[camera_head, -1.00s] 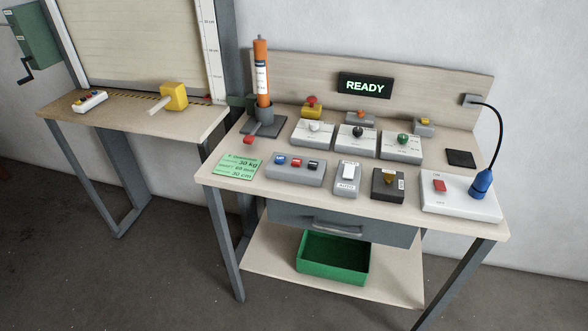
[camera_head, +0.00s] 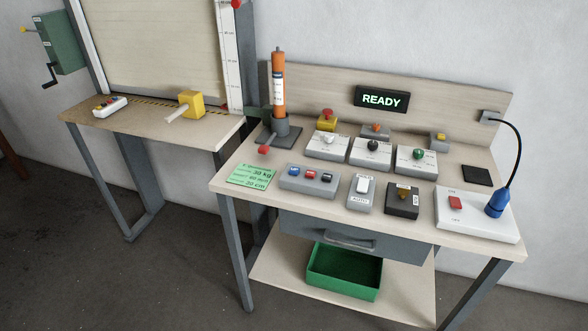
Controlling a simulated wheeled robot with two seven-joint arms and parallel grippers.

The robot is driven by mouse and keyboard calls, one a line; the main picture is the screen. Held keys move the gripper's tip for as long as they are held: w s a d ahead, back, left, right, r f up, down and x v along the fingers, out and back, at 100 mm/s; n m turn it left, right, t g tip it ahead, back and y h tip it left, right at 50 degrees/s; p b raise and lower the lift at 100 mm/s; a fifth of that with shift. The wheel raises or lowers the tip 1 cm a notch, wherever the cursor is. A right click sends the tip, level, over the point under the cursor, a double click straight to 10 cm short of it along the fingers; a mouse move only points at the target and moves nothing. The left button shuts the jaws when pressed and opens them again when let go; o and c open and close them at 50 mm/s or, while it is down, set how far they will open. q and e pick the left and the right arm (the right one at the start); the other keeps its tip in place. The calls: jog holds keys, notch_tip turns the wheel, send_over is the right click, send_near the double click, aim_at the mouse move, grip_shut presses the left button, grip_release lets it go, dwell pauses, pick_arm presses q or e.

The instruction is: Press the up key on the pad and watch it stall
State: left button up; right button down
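A grey key pad (camera_head: 309,187) with a blue, a red and a black key lies on the front left of the right-hand bench. The keys' lettering is too small to read. A smaller pale pad (camera_head: 108,106) with several coloured buttons lies on the left-hand bench. I cannot tell which key is marked up. A cream shutter panel (camera_head: 155,45) stands behind the left bench, with a white scale (camera_head: 231,65) at its right edge. A black display (camera_head: 381,98) reads READY in green. Neither of my grippers is in view.
A green card (camera_head: 252,174), an orange cylinder on a stand (camera_head: 279,80), several switch boxes and a white panel (camera_head: 477,218) with a blue plug crowd the right bench. A yellow block with a handle (camera_head: 191,102) is on the left bench. A green bin (camera_head: 344,272) sits below.

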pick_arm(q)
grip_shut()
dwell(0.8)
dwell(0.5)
